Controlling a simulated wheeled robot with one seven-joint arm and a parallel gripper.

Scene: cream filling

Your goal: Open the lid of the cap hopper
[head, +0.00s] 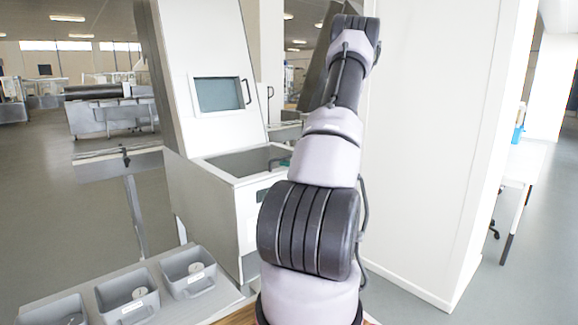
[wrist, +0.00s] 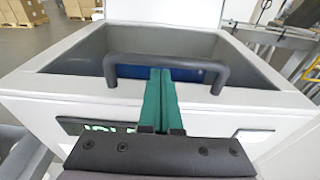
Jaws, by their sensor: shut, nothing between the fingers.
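The cap hopper (wrist: 45,88) is a white box with an open-looking grey recess; it also shows in the head view (head: 205,180). A dark bar handle (wrist: 170,62) spans its front top edge in the wrist view. I cannot make out a separate lid panel; it may be clear or lie within the recess. My gripper (wrist: 161,73) is shut and empty, its green fingers pointing at the middle of the handle. The fingertips reach the bar's lower edge; I cannot tell whether they touch it or are under it. In the head view my arm hides most of the gripper.
A tall white panel with a small window (head: 219,94) and its own handle rises behind the hopper. Grey bins (head: 127,298) stand on a bench at the lower left. A white wall (head: 430,130) stands close on the right. A metal frame (wrist: 285,50) is right of the hopper.

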